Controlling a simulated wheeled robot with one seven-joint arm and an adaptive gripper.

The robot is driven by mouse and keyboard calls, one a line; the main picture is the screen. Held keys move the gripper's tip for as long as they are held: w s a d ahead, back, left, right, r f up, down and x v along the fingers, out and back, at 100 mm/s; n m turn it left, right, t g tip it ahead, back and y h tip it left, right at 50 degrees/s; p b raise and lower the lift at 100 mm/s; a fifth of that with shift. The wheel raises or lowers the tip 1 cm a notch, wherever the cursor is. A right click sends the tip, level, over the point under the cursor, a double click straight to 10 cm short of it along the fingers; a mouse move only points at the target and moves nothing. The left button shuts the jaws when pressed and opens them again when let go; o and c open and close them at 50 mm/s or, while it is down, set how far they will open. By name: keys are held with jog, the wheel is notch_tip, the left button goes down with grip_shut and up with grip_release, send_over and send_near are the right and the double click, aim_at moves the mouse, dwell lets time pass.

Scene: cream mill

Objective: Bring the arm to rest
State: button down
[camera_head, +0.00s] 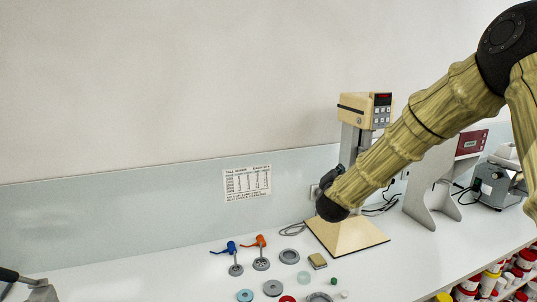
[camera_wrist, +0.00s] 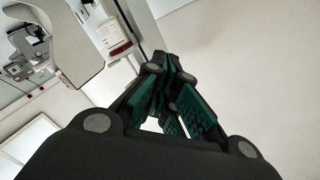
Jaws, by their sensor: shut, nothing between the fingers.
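My arm reaches in from the right of the head view, over the bench, with its dark end in front of the cream mill (camera_head: 364,108). My gripper (camera_wrist: 168,75) fills the middle of the wrist view, with dark links and green pads. Its fingers are shut and nothing shows between them. In the head view the fingers cannot be made out behind the arm's end. The mill's display head and the cream base (camera_head: 345,240) show to either side of my arm; part of its column is hidden.
A grey stand (camera_head: 425,205) and a grey machine (camera_head: 495,185) are at right. Red-capped jars (camera_head: 525,262) sit below the bench's right edge.

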jog(key=s+f+n+g+y, duration=0.1)
jog(key=s+f+n+g, duration=0.1)
jog(key=s+f, duration=0.5)
jog(key=s+a+f+n+g+y, duration=0.1)
jog(key=s+f, duration=0.6)
jog(key=f, duration=1.1)
jog(key=s+f+n+g+y, duration=0.2)
jog(key=s+f, duration=0.6)
jog(key=f, duration=0.5)
jog(key=shift+s+a+f+n+g, duration=0.1)
jog(key=shift+a+n+g, duration=0.1)
jog(key=shift+n+g, duration=0.35)
jog(key=shift+a+f+n+g, duration=0.1)
jog(key=shift+a+n+g, duration=0.2)
jog(key=shift+g, duration=0.35)
jog(key=s+d+f+n+g, duration=0.1)
jog(key=s+f+g, duration=0.3)
jog(key=s, duration=0.9)
jog(key=s+d+f+n+g+y, duration=0.15)
jog(key=s+f, duration=0.45)
jog(key=s, duration=0.7)
jog(key=s+f+n+g+h, duration=0.15)
jog(key=s+f+g, duration=0.3)
jog(key=s, duration=0.85)
notch_tip(320, 180, down, 16)
jog(key=b, duration=1.4)
jog(key=shift+s+r+t+y+b, duration=0.2)
jog(key=shift+t+y+b, duration=0.1)
jog(key=shift+y+b, duration=0.1)
